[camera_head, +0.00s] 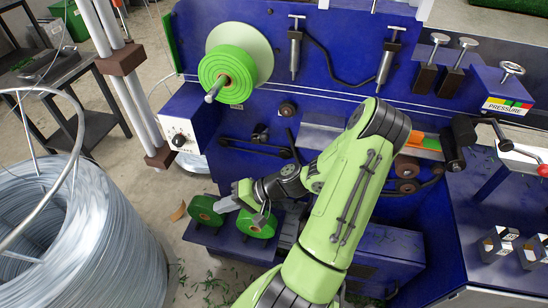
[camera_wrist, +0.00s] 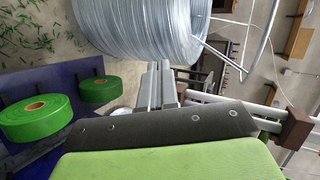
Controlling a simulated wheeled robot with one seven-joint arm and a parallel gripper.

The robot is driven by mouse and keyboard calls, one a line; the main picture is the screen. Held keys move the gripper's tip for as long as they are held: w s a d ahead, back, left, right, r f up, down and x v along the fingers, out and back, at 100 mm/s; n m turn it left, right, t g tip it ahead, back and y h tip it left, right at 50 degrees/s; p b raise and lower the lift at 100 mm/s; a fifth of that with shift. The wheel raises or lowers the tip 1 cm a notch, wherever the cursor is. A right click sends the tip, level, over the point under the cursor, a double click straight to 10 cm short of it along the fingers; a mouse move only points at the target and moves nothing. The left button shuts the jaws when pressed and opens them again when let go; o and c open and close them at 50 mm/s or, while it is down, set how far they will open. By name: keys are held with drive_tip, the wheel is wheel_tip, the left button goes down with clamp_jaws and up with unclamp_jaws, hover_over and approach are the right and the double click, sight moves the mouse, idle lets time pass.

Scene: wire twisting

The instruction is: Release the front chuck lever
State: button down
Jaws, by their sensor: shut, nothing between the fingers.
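My gripper (camera_head: 228,204) is shut and empty, low at the left side of the blue machine, beside the green rolls. In the wrist view its grey fingers (camera_wrist: 160,72) lie side by side with nothing between them. I cannot tell for sure which handle is the front chuck lever. A thin black lever (camera_head: 292,146) stands on the blue panel above my wrist, and a long dark bar (camera_head: 256,149) lies left of it. A red-tipped lever (camera_head: 527,157) is at the far right. My gripper touches none of these.
Two green rolls (camera_head: 205,210) (camera_head: 256,225) sit on a low blue shelf near my gripper. A large wire coil (camera_head: 95,235) stands at the lower left. A white control box with a dial (camera_head: 180,138) juts out above. A big green spool (camera_head: 228,75) hangs on the machine.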

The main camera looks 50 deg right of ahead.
drive_tip(key=s+d+f+m+t+h+b, duration=0.3)
drive_tip(key=s+d+m+t+h, duration=0.1)
drive_tip(key=d+m+h, duration=0.5)
drive_tip(key=s+d+f+m+t+h+b, duration=0.3)
drive_tip(key=d+m+h, duration=0.6)
drive_tip(key=d, duration=0.4)
drive_tip(key=shift+s+d+t+b, duration=0.35)
drive_tip(key=shift+s+t+b, duration=0.5)
drive_tip(key=shift+t, duration=0.25)
drive_tip(key=w+a+r+b+x, duration=0.1)
drive_tip(key=a+b+x, duration=0.1)
drive_tip(key=x, duration=1)
drive_tip(key=shift+w, duration=0.35)
drive_tip(key=shift+r, duration=0.25)
